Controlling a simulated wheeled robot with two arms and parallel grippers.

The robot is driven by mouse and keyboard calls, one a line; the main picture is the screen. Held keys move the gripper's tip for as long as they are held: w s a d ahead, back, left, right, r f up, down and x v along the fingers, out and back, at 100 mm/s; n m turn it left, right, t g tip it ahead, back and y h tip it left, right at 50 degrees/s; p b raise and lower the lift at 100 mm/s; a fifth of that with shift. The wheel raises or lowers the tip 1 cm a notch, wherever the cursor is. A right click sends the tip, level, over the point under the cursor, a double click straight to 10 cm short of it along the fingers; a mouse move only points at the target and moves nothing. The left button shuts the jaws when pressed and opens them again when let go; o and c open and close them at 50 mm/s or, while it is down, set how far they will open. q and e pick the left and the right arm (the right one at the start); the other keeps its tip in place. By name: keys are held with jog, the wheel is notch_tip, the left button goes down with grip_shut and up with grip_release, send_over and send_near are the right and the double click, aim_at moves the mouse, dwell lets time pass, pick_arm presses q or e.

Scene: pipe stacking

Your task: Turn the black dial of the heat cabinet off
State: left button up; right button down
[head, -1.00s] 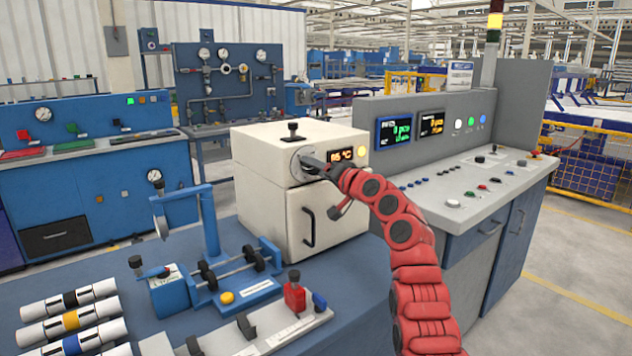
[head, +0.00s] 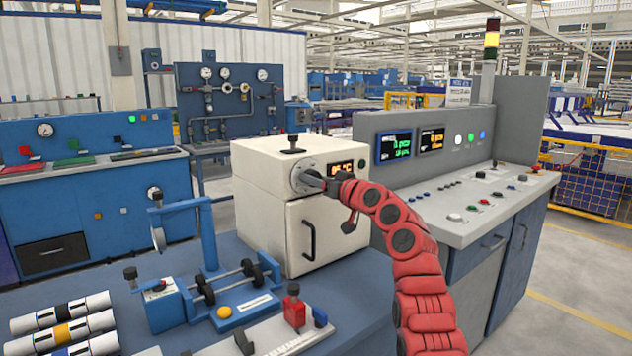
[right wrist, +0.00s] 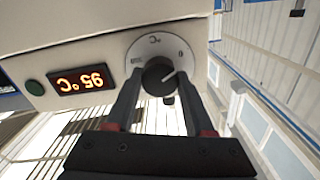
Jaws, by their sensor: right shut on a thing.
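The heat cabinet (head: 262,200) is a cream box on the blue bench, its door shut. Its black dial (right wrist: 158,76) sits on a round pale plate (right wrist: 133,50) and has a white pointer line, slanting toward the side of the plate marked 0 in the right wrist view. My right gripper (right wrist: 160,88) is shut on the dial, one finger on each side. The lit display (right wrist: 83,80) reads 95 °C, upside down in the right wrist view. A dark green lamp (right wrist: 35,88) is beside it. My left gripper is not in view.
A blue roller fixture (head: 225,288) and a clamp rail (head: 275,338) stand on the bench before the cabinet. Banded white pipes (head: 62,333) lie at lower left. A grey control console (head: 470,205) stands right of the cabinet.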

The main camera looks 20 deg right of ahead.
jog(key=shift+f, duration=0.1)
jog(key=shift+c, duration=1.4)
grip_release()
jog(key=shift+s, duration=0.15)
jog(key=v, duration=1.7)
jog(key=shift+p, duration=0.45)
jog(key=shift+d, duration=0.1)
